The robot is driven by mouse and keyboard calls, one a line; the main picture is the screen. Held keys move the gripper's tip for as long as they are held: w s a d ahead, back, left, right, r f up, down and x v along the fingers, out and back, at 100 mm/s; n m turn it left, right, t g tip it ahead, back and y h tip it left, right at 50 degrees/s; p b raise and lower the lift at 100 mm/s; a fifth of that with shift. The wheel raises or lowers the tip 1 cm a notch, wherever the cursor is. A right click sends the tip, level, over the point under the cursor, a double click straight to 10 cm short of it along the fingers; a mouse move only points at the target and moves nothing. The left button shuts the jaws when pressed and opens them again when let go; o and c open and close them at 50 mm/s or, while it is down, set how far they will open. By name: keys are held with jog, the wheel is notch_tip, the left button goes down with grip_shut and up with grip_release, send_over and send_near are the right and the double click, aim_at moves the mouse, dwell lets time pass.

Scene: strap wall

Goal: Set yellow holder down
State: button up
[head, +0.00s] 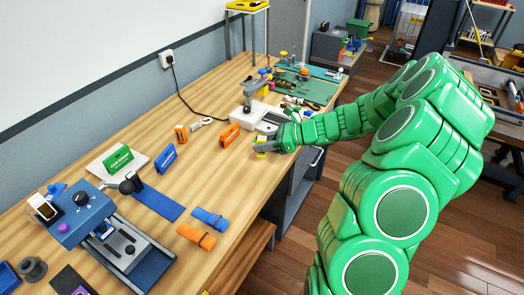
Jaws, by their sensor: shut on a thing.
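The yellow holder (261,154) is small in the head view, and only bits of yellow show around my grey fingers. My gripper (262,147) is shut on it, at the end of my green arm reaching in from the right. Holder and gripper are over the front part of the wooden workbench (205,112), near its right edge. I cannot tell whether the holder touches the bench top. Most of the holder is hidden by the fingers.
An orange holder (229,135) stands just left of my gripper. A white-based device (250,113) is behind it. A blue holder (165,158) and a green one (118,158) stand further left. Orange (196,236) and blue (210,219) straps lie in front. Bare wood lies between.

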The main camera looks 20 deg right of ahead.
jog(key=shift+w+f, duration=1.05)
jog(key=shift+f, duration=1.7)
jog(key=shift+f, duration=0.1)
jog(key=o, duration=1.1)
